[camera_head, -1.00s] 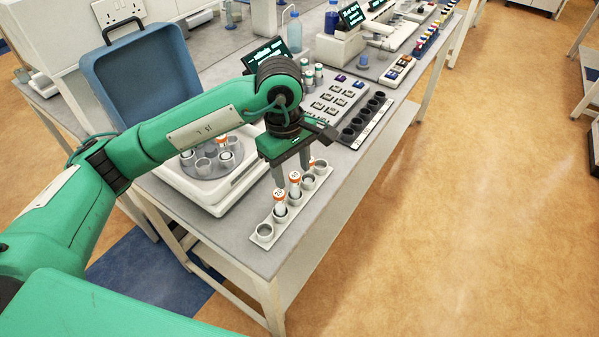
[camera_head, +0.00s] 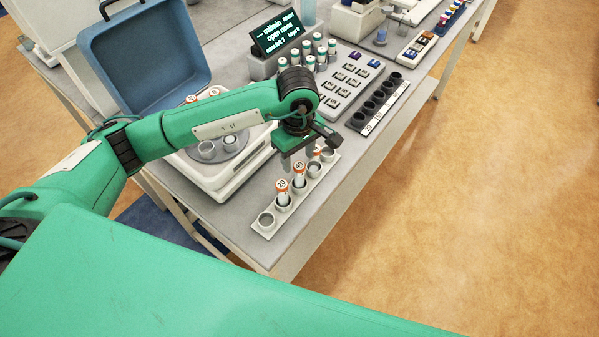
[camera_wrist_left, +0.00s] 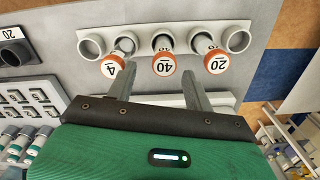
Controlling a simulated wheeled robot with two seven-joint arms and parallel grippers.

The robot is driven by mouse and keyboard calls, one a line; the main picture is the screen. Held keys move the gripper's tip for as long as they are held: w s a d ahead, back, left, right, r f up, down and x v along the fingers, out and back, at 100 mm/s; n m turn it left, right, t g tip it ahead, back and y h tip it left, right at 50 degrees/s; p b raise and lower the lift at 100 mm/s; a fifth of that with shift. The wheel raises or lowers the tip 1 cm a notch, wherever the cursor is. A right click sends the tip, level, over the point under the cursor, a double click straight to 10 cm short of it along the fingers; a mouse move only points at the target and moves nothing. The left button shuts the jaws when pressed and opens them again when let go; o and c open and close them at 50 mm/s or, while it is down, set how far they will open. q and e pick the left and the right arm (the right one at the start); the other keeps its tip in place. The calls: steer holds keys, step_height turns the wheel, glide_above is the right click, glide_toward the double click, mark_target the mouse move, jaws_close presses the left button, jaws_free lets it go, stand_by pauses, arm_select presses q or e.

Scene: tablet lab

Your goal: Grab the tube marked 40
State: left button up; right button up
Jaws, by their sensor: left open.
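The tube marked 40 (camera_head: 299,171) has an orange-rimmed white cap and stands in a pale strip rack (camera_head: 264,230) at the table's front edge. The tube marked 20 (camera_head: 282,188) and the tube marked 4 (camera_wrist_left: 113,66) stand on either side of it. My left gripper (camera_head: 298,158) is open at the rack, just behind the tube marked 40 in the head view. In the left wrist view, the cap marked 40 (camera_wrist_left: 164,65) shows between the two spread fingers (camera_wrist_left: 160,72), with no visible grip on it. My right gripper is not in view.
A white round-topped device (camera_head: 205,180) stands left of the rack. A keypad panel (camera_head: 345,85) and a dark strip of cups (camera_head: 377,105) lie behind it. Several capped vials (camera_head: 320,50) stand near a small screen (camera_head: 278,32). A blue case (camera_head: 155,60) stands open at the back left.

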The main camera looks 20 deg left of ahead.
mark_target(299, 165)
arm_select(q)
steer(key=shift+s+d+f+p, duration=0.1)
steer(key=shift+s+f+p, duration=0.15)
steer(key=shift+f+p, duration=0.35)
step_height(299, 165, down, 3)
steer(key=shift+s+d+p, duration=0.15)
steer(key=shift+p, duration=0.8)
steer(key=shift+f, duration=0.45)
steer(key=c, duration=1)
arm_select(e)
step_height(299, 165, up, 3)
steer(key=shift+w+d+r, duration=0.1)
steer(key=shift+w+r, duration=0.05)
